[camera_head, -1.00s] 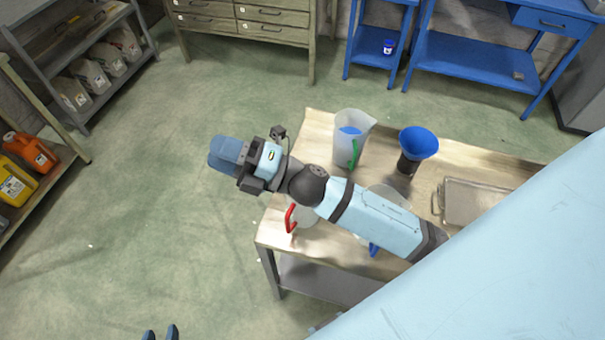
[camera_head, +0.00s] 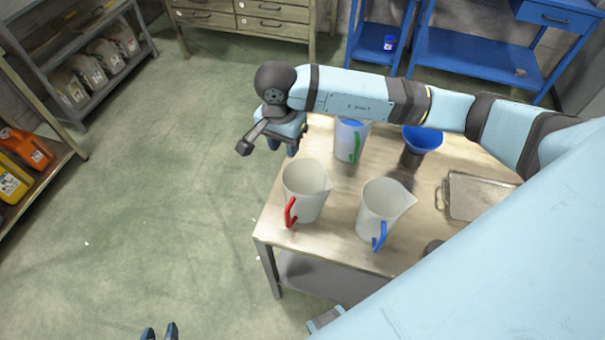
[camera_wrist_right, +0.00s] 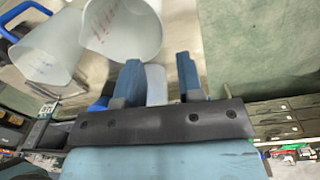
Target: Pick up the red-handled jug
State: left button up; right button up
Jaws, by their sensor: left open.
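The red-handled jug (camera_head: 305,188) stands upright on the workbench near its left edge, its red handle (camera_head: 290,212) toward the front. In the right wrist view a pale jug body (camera_wrist_right: 125,28), likely the same jug, shows at the top, its handle out of sight. My right gripper (camera_head: 283,146) is just behind and left of the jug, apart from it. In its wrist view the fingers (camera_wrist_right: 157,82) are spread; a pale shape shows between them, seemingly beyond. My left gripper (camera_head: 160,332) is open at the bottom edge, far from the bench.
A blue-handled jug (camera_head: 383,208) stands to the right of the red-handled one. A green-handled jug (camera_head: 347,142) and a blue funnel (camera_head: 423,138) stand behind, partly covered by my right arm. A metal tray (camera_head: 478,197) lies at the right. The floor left of the bench is clear.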

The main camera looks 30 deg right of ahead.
send_over(287, 173)
jog(key=f, duration=0.4)
jog(key=shift+w+f, duration=0.2)
jog(key=shift+f, duration=0.2)
jog(key=shift+s+f+p, duration=0.2)
jog(key=shift+f+p, duration=0.7)
jog(key=shift+f, duration=1.8)
grip_shut()
